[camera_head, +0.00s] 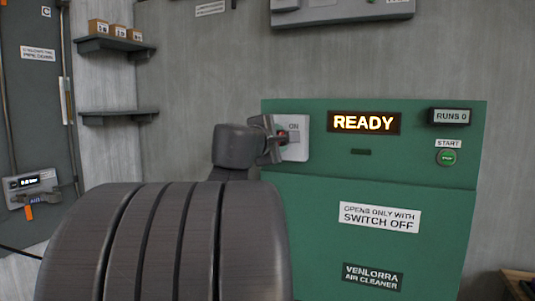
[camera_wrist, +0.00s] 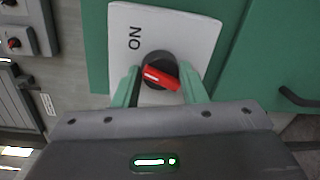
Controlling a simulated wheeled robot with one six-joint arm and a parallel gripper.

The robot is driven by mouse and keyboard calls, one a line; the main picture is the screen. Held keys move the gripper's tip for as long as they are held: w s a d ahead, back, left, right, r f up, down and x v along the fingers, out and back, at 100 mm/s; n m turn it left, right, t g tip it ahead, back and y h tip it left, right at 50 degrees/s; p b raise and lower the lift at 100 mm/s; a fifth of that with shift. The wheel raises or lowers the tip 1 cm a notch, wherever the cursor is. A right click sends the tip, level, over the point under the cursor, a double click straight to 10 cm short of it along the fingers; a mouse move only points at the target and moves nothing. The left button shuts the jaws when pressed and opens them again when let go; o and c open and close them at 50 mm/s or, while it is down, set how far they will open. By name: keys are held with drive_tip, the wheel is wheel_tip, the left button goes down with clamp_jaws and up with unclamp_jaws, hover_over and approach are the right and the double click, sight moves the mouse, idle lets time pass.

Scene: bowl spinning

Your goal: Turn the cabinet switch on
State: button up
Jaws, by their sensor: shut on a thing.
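The green cabinet (camera_head: 320,235) stands in front of me. Its switch is a red handle on a black round base (camera_wrist: 163,77), set in a pale plate (camera_wrist: 190,28) marked ON at the cabinet's upper left. In the wrist view the red handle lies slanted. My gripper (camera_head: 274,138) is at the plate, with one finger on each side of the switch (camera_head: 282,137), shut on it. In the head view my gripper hides part of the switch and plate. The cabinet's display (camera_head: 364,122) reads READY.
A green START button (camera_head: 447,157) and a RUNS 0 counter (camera_head: 451,116) are at the cabinet's upper right. Wall shelves (camera_head: 118,115) with small boxes on the upper one are at the left. My arm covers the lower left of the head view.

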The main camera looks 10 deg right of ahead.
drive_tip(key=m+b, duration=0.4)
drive_tip(key=shift+f+m+y, duration=0.2)
drive_tip(key=shift+m+y, duration=0.1)
drive_tip(key=shift+d, duration=0.1)
idle(0.4)
drive_tip(key=o, duration=1)
drive_tip(key=shift+r, duration=0.1)
drive_tip(key=b+v, duration=0.1)
drive_tip(key=v, duration=1.3)
drive_tip(key=shift+w+d, duration=0.15)
